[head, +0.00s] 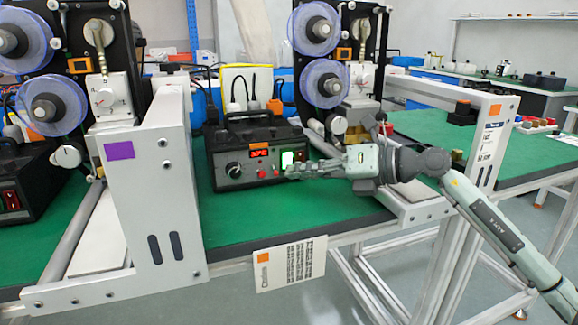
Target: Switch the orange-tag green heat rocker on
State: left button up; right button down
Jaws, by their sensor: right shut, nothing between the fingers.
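The green heat rocker (288,160) is on the front of a black control box (232,184) in the middle station. An orange tag (495,110) is on the white frame post to the right, and another orange square is on the hanging card (290,264). My right gripper (290,173) is shut and empty, reaching in from the right with its tips just below the rocker, at its lower edge. I cannot tell whether they touch it. My left gripper is out of view.
A red display (260,153), a knob (233,169) and red buttons sit left of the rocker. A white post with a purple tag (119,150) stands left. Another box with a red rocker (11,200) is at far left. The green mat (240,215) in front is clear.

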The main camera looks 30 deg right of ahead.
jog(key=shift+s+a+r+p, duration=0.1)
jog(key=shift+s+a+r, duration=0.1)
jog(key=shift+s, duration=0.6)
jog(key=shift+s+a+r+p, duration=0.1)
jog(key=shift+s+a, duration=0.1)
jog(key=shift+s, duration=0.65)
jog(key=shift+s+a+r+p, duration=0.1)
jog(key=shift+s+a, duration=0.1)
jog(key=shift+s, duration=0.6)
